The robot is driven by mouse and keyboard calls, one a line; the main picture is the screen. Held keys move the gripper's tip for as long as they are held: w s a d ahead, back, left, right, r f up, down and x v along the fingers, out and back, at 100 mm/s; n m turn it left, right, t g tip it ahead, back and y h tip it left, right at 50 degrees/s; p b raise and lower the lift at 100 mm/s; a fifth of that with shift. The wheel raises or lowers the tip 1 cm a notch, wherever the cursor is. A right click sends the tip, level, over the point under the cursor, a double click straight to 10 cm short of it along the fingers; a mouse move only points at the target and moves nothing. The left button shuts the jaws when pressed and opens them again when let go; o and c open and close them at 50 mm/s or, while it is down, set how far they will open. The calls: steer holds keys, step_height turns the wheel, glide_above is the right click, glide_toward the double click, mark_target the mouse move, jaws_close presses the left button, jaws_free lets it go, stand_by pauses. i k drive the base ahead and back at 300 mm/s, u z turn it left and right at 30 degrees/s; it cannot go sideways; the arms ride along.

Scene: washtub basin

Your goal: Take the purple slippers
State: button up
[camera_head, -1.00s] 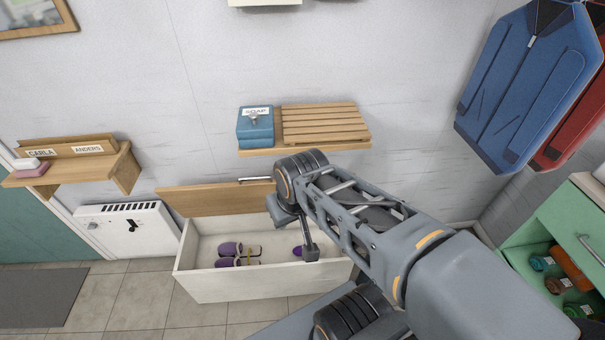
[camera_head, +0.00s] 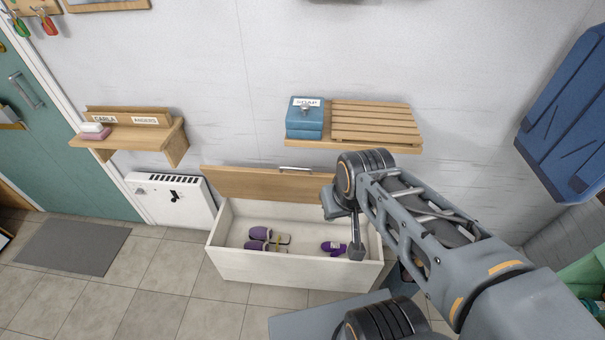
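A bright purple pair of slippers (camera_head: 331,247) lies in the right half of an open white bench box (camera_head: 290,268). A second pair, dull purple with pale soles (camera_head: 268,240), lies in the left half of the box. My gripper (camera_head: 356,252) points down over the right part of the box, just right of the bright purple pair, and overlaps its edge in the picture. Whether it touches the slippers I cannot tell. Its fingers show edge-on, so their opening is hidden.
The box's wooden lid (camera_head: 265,184) stands raised behind it. A slatted shelf (camera_head: 375,125) with a blue soap box (camera_head: 305,118) hangs above. A white heater (camera_head: 172,200) stands left of the box. A grey mat (camera_head: 72,247) lies on open tiled floor.

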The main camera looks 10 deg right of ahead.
mark_target(260, 237)
steer(key=u, duration=0.05)
steer(key=k, duration=0.6)
steer(key=u, duration=0.65)
steer(key=i, duration=0.95)
steer(key=u, duration=0.75)
steer(key=i, duration=0.35)
steer(key=u, duration=0.05)
